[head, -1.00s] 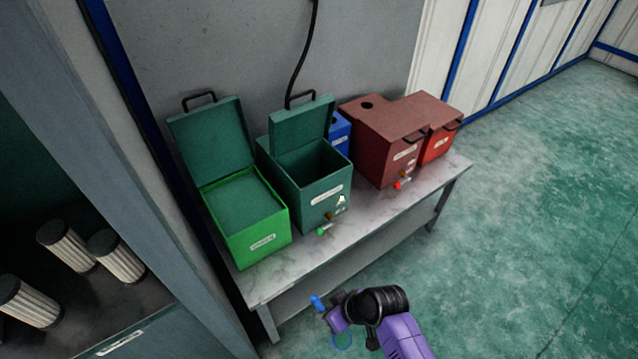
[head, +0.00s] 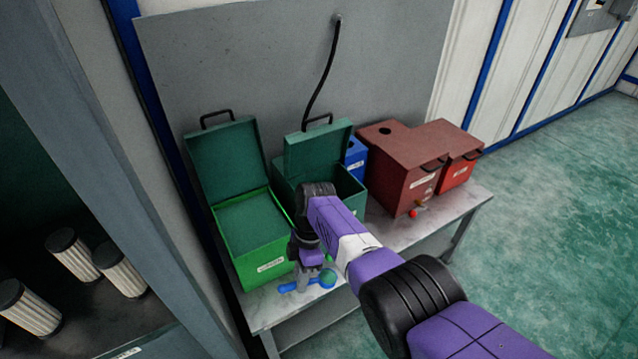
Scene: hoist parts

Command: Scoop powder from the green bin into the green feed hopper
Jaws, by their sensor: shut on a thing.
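The bright green bin (head: 262,262) stands open at the left of the table, its lid raised. Green powder (head: 248,222) fills it to near the rim. The darker green feed hopper (head: 350,192) is just right of it, its lid (head: 318,150) also up; my arm hides much of its front and opening. My gripper (head: 311,262) is shut on a blue scoop (head: 290,288), in front of the bin's right front corner and above the table edge. The scoop's round bowl (head: 328,279) looks green inside; I cannot tell whether that is powder.
A blue container (head: 356,158) stands behind the hopper. A brown-red hopper (head: 402,175) and a red bin (head: 460,172), both closed, stand to the right. A shelf with filter cartridges (head: 75,255) is at the left.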

